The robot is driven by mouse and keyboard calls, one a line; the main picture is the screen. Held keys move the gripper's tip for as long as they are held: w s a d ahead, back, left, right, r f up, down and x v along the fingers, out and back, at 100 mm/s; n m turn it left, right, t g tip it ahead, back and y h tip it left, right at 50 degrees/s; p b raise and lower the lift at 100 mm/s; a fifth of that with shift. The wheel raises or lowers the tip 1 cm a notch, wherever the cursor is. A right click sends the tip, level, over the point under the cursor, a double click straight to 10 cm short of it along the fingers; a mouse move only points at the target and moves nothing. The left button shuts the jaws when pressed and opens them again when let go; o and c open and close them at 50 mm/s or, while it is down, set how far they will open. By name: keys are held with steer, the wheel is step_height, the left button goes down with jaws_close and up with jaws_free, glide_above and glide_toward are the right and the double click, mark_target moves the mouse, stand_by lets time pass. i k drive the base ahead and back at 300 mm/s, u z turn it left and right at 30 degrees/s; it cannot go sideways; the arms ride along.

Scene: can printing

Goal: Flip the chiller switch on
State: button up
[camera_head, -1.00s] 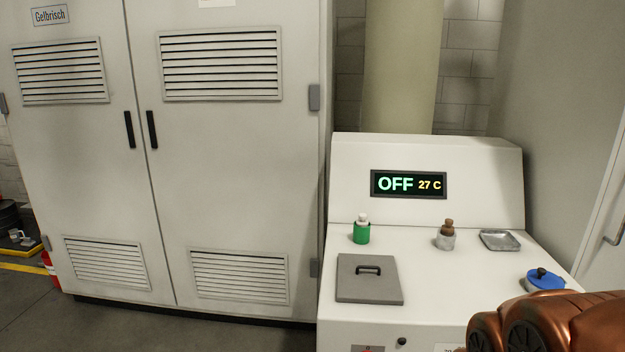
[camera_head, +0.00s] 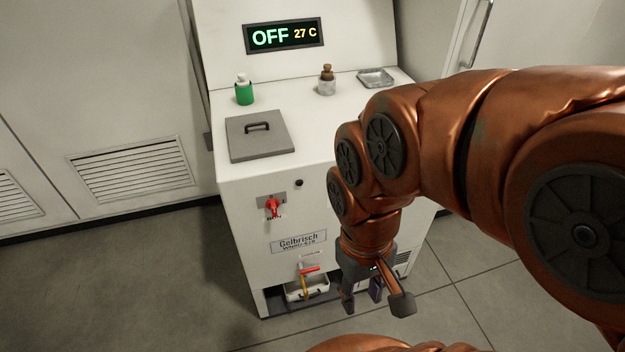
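The chiller (camera_head: 230,230) is a white cabinet in the middle of the head view. Its display (camera_head: 284,36) reads OFF and 27 C. A red switch (camera_head: 272,207) sits on a grey plate on the upper front face. My gripper (camera_head: 375,306) points down in front of the chiller's lower right front, to the right of and below the switch and apart from it. Its fingers are spread and nothing shows between them that it holds.
On top are a grey lid with a handle (camera_head: 260,138), a green bottle (camera_head: 244,92), a brown-capped jar (camera_head: 327,82) and a metal tray (camera_head: 375,77). Below, a red-handled tap (camera_head: 309,270) hangs over a white bin (camera_head: 308,290). The floor at left is clear.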

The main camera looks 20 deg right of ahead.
mark_target(272, 204)
steer(key=z, duration=2.05)
steer(key=k, duration=1.15)
steer(key=u, duration=2)
steer(key=i, duration=0.5)
steer(key=u, duration=0.05)
